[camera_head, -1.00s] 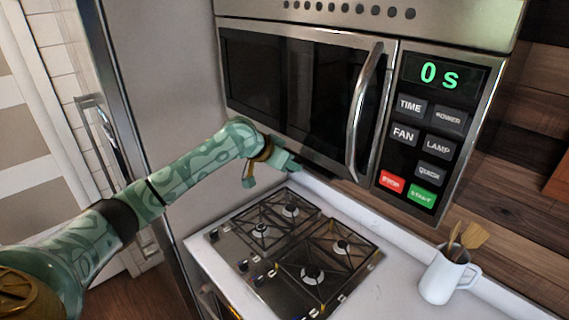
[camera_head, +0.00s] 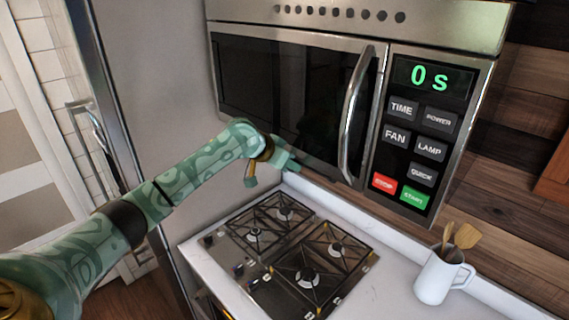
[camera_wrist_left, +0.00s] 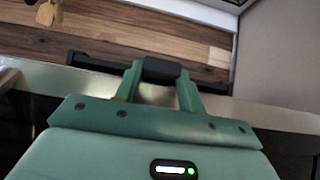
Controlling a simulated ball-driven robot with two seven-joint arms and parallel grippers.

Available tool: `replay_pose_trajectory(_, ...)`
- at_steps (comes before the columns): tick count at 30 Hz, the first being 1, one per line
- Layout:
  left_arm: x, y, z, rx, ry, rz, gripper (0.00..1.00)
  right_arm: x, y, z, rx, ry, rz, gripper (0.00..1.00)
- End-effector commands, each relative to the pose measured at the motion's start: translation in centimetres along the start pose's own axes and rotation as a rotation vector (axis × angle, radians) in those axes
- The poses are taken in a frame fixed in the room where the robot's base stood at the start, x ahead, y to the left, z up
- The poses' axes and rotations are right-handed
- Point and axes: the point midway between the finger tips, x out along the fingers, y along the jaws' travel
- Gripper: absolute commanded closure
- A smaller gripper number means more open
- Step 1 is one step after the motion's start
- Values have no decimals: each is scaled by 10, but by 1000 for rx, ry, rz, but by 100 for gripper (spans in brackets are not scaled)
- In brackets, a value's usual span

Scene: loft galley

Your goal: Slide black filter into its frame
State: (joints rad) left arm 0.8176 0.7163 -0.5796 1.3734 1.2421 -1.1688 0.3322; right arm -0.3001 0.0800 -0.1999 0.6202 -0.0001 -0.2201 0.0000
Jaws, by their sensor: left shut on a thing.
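My left gripper (camera_head: 271,173) is under the left part of the microwave's bottom edge. In the left wrist view, its two green fingers (camera_wrist_left: 160,78) are shut on a black block, which looks like the grip of the black filter (camera_wrist_left: 92,63). A dark strip of the filter shows to both sides of the fingers, close to a pale metal edge (camera_wrist_left: 40,78) that looks like the microwave's underside. The frame itself is not clearly seen, and I cannot tell how far the filter sits in it. My right gripper is out of view.
The microwave (camera_head: 290,85) hangs above the gas cooktop (camera_head: 291,251). A white mug (camera_head: 438,278) with wooden utensils stands at the right of the counter. The steel fridge side (camera_head: 150,100) is close on the left. Counter between cooktop and mug is clear.

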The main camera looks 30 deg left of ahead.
Motion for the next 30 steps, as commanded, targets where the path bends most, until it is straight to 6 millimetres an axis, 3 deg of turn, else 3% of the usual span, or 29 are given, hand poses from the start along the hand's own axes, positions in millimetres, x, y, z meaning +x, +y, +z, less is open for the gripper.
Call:
replay_pose_trajectory(5, 3, 0, -3, 0, 1, 0, 87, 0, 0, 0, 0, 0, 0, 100)
replay_pose_trajectory(6, 3, 0, -3, 0, 0, 0, 52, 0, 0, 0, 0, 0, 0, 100)
replay_pose_trajectory(8, 3, 0, -3, 0, 0, 0, 36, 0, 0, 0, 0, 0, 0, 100)
replay_pose_trajectory(20, -6, -1, -2, 2, 1, -2, 35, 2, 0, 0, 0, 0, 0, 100)
replay_pose_trajectory(23, -23, -1, -2, 3, 1, -3, 35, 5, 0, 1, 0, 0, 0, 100)
replay_pose_trajectory(30, -88, -1, -2, 5, 2, -5, 35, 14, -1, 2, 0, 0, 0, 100)
